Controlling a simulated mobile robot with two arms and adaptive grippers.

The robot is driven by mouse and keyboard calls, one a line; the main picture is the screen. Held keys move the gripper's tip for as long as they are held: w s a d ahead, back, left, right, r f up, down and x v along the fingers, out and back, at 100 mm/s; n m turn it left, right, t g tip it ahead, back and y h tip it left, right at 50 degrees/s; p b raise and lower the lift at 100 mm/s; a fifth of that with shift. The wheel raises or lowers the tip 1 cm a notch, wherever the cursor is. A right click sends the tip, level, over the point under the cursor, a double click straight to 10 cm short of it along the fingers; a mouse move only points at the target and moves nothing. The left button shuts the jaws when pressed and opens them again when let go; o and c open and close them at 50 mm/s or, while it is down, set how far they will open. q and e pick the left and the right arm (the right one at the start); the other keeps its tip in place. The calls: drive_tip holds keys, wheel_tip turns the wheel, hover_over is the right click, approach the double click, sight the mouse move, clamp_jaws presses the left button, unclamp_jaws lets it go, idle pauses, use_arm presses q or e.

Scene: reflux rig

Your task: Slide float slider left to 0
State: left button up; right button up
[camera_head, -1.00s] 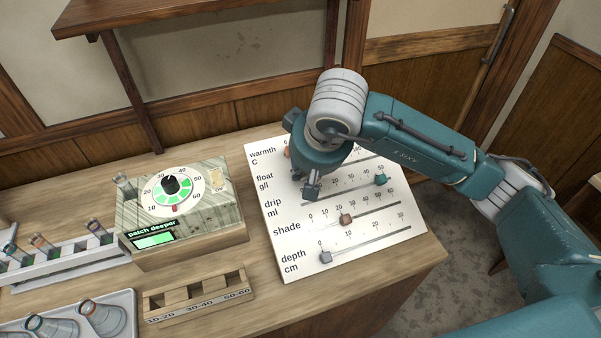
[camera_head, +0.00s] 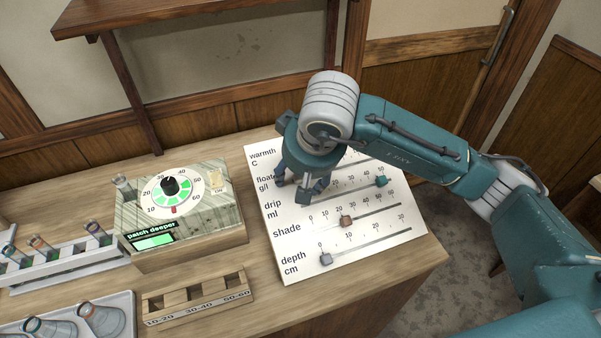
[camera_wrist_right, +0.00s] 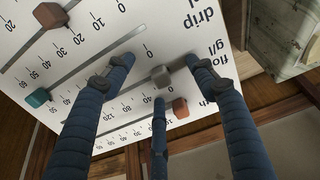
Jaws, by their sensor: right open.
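The white slider board (camera_head: 390,242) lies on the table with several labelled rows. In the wrist view the grey float slider (camera_wrist_right: 160,76) sits near the low-number end of its row; its exact reading is not clear. In the head view my gripper hides it. My right gripper (camera_head: 297,188) is open over the left part of the board. In the wrist view its spread fingers (camera_wrist_right: 160,80) stand on both sides of the grey slider, with a third finger just below it in the picture; contact cannot be told. My left gripper is not in view.
A teal drip slider (camera_head: 381,181), a brown shade slider (camera_head: 347,220) and a grey depth slider (camera_head: 325,258) stand nearby. An orange-red warmth slider (camera_wrist_right: 180,107) is close to my fingers. A dial box (camera_head: 190,225) stands left of the board.

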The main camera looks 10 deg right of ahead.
drive_tip(key=p+v, duration=0.2)
drive_tip(key=v, duration=0.5)
idle(0.5)
drive_tip(key=shift+s, duration=0.1)
idle(0.4)
